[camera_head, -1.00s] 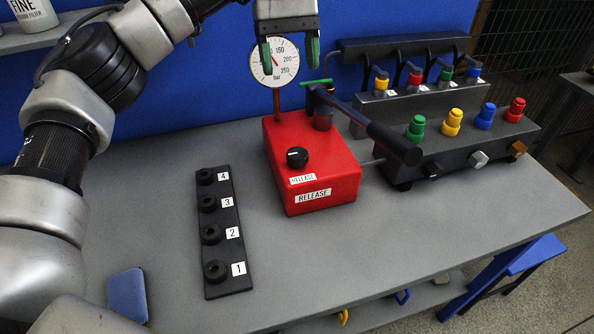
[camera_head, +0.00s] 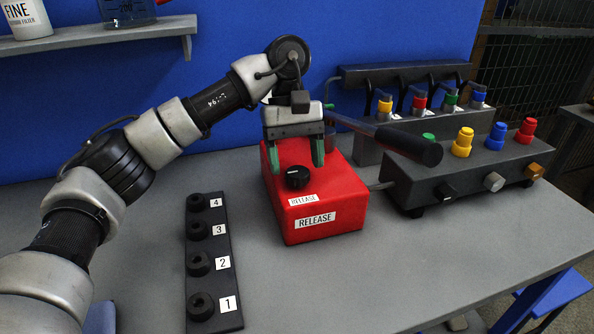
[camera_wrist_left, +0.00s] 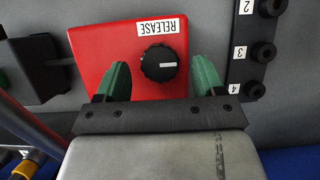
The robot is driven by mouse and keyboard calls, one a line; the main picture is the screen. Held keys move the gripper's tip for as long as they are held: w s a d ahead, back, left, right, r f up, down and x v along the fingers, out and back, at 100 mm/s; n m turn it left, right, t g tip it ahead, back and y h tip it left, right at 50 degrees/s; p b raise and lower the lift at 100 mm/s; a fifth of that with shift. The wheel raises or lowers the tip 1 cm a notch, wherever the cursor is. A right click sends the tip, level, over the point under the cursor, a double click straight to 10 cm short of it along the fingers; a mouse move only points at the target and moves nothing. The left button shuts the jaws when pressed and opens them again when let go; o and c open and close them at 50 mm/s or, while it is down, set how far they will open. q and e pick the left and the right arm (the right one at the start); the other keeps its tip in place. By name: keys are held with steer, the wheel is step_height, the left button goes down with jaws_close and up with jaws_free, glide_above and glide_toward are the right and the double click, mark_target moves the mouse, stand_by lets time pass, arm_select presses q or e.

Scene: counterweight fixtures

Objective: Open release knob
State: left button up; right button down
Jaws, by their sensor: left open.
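The black release knob (camera_head: 297,177) sits on top of the red box (camera_head: 336,203) labelled RELEASE. My left gripper (camera_head: 296,165) is open, with its green fingers pointing down just above and behind the knob in the head view. In the left wrist view the knob (camera_wrist_left: 159,63) shows between the two open fingertips (camera_wrist_left: 160,76), with a gap on each side. Its white pointer mark is visible. I cannot tell the exact height of the fingertips over the box. My right gripper is not in view.
A black lever handle (camera_head: 400,142) reaches out right of the red box. A black strip (camera_head: 215,290) with numbered pegs lies to the left. A box with coloured knobs (camera_head: 455,178) stands to the right. The grey table front (camera_head: 330,295) is clear.

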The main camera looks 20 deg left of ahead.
arm_select(q)
steer(key=shift+x, duration=0.75)
steer(key=c, duration=0.9)
